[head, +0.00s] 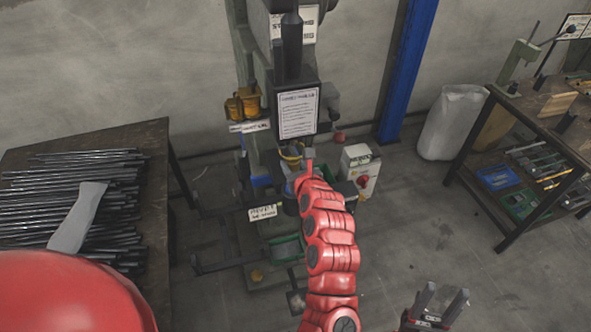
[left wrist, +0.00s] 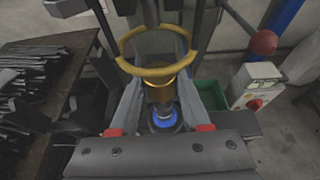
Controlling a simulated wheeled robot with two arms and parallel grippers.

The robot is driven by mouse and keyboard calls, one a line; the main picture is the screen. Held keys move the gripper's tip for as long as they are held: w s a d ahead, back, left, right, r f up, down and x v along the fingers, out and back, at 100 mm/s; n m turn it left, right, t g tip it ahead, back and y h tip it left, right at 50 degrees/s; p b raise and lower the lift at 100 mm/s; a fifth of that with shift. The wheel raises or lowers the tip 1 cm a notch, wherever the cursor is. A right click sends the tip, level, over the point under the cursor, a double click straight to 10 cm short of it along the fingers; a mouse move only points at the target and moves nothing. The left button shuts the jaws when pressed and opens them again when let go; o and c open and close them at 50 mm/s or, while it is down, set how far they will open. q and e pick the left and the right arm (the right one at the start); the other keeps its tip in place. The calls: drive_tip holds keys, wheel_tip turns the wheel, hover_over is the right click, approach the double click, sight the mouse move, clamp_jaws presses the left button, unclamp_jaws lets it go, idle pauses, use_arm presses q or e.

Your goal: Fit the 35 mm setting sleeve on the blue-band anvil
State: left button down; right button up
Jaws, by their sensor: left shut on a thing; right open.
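My left gripper (head: 300,172) is at the press, below the white notice on its head. In the left wrist view, its grey fingers (left wrist: 160,85) are shut on the brass-coloured setting sleeve (left wrist: 158,95). A yellow eight-sided ring (left wrist: 157,71) shows above the sleeve; I cannot tell if they are joined. The anvil's blue band (left wrist: 164,122) shows just below the sleeve, roughly in line with it. Whether the sleeve touches the anvil or sits around it is unclear. In the head view my arm covers most of this. My right gripper (head: 438,306) is open and empty, low at the right.
Orange-yellow parts (head: 243,103) sit on a labelled holder left of the press. A white box with a red button (head: 360,172) and a green bin (left wrist: 208,95) stand close by. A table of rods (head: 150,200) is at left, a workbench (head: 540,120) at right.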

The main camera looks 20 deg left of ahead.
use_arm(q)
drive_tip(key=shift+f+b, duration=1.15)
drive_tip(key=shift+f, duration=0.15)
drive_tip(key=shift+c, duration=1.4)
unclamp_jaws()
drive_tip(key=shift+s+d, duration=0.1)
drive_tip(key=b+v, duration=0.3)
drive_tip(key=v, duration=1.4)
drive_tip(key=shift+s, duration=0.1)
